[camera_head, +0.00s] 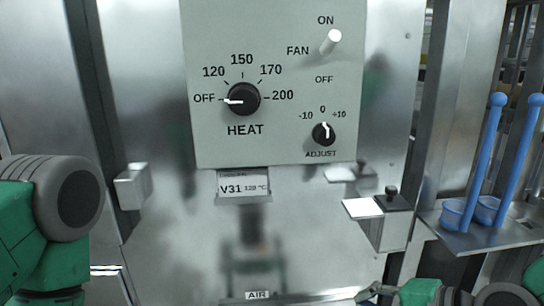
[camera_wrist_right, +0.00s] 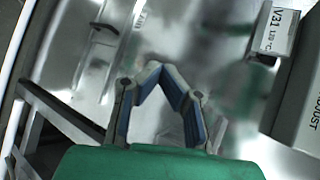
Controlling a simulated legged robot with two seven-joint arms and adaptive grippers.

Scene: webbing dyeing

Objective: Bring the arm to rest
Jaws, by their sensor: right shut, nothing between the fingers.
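My right gripper (camera_head: 368,293) shows at the bottom edge of the head view, in front of the metal cabinet and below the control panel (camera_head: 215,140). In the right wrist view the right gripper (camera_wrist_right: 158,72) has its fingertips together, with nothing held. The green right forearm (camera_head: 422,293) lies low at the bottom right of the head view. My left arm (camera_head: 35,225) comes in at the left edge; its gripper is out of the picture.
The panel carries a HEAT knob (camera_head: 243,99) pointing at OFF, a FAN lever (camera_head: 331,41) tilted up and an ADJUST knob (camera_head: 324,133) near 0. A V31 card (camera_head: 243,187) sits below. Blue ladles (camera_head: 488,165) stand on a shelf (camera_head: 470,242) at right.

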